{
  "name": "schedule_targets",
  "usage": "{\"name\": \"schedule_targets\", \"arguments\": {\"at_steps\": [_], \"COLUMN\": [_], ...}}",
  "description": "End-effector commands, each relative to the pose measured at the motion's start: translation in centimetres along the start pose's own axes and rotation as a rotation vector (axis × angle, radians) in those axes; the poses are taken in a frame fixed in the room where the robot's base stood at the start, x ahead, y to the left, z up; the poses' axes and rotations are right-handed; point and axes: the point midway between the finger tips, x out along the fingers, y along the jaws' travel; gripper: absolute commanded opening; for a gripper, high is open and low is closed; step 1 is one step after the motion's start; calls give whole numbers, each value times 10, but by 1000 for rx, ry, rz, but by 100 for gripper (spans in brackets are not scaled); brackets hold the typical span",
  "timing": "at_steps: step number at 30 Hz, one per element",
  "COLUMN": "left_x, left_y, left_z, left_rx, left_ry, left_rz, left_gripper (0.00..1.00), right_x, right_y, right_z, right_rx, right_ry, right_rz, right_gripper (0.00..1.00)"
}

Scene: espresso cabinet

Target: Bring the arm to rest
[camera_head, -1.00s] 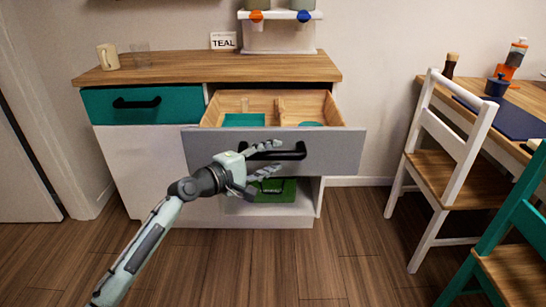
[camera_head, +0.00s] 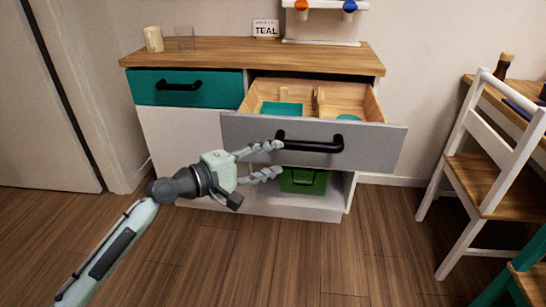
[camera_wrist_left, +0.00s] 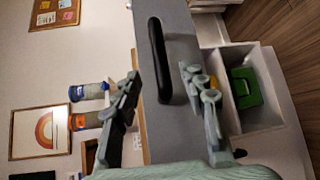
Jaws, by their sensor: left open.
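My left gripper (camera_head: 272,160) is open and empty in the head view, in front of the grey drawer front (camera_head: 370,143). Its fingers are spread just left of and below the black drawer handle (camera_head: 309,142). The drawer is pulled out, and teal pieces (camera_head: 282,108) lie in its wooden inside. In the wrist view the open fingers (camera_wrist_left: 165,98) stand on either side of the handle's lower end (camera_wrist_left: 157,60), which appears free of them. My right gripper is not in view.
A green box (camera_head: 303,181) sits in the open shelf below the drawer. The teal drawer (camera_head: 160,88) at left is shut. A cup (camera_head: 153,39) and a glass (camera_head: 184,38) stand on the wooden top. A white chair (camera_head: 490,150) stands at right. The floor in front is clear.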

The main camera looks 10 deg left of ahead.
Motion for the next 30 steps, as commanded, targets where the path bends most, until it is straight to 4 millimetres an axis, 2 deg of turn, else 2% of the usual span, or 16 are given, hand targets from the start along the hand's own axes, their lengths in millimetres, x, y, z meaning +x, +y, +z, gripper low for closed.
{"name": "schedule_targets", "arguments": {"at_steps": [2, 5, 8, 9, 11, 12, 15, 17, 18, 21, 24, 27, 30], "left_x": [0, -3, -14, -21, -36, -49, -87, -115, -134, -185, -229, -261, -278], "left_y": [-5, -33, -88, -116, -160, -189, -256, -294, -316, -364, -397, -415, -424], "left_z": [0, -1, -4, -5, -6, -7, -7, -5, -4, 3, 10, 16, 20], "left_rx": [11, 82, 228, 303, 417, 492, 661, 752, 807, 919, 998, 1044, 1068], "left_ry": [4, 24, 57, 68, 79, 78, 55, 23, -4, -88, -177, -248, -291], "left_rz": [-9, -66, -187, -254, -366, -446, -649, -776, -859, -1053, -1207, -1311, -1365], "left_gripper": [43, 43, 43, 43, 43, 43, 43, 43, 43, 43, 43, 43, 43], "right_x": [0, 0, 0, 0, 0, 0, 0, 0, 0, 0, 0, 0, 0], "right_y": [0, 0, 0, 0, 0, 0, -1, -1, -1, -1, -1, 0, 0], "right_z": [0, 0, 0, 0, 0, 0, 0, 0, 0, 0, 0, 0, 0], "right_rx": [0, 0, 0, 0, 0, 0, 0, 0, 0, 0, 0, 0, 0], "right_ry": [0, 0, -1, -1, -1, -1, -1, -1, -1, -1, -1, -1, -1], "right_rz": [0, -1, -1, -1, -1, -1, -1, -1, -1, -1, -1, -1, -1], "right_gripper": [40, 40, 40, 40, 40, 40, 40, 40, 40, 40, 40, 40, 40]}}
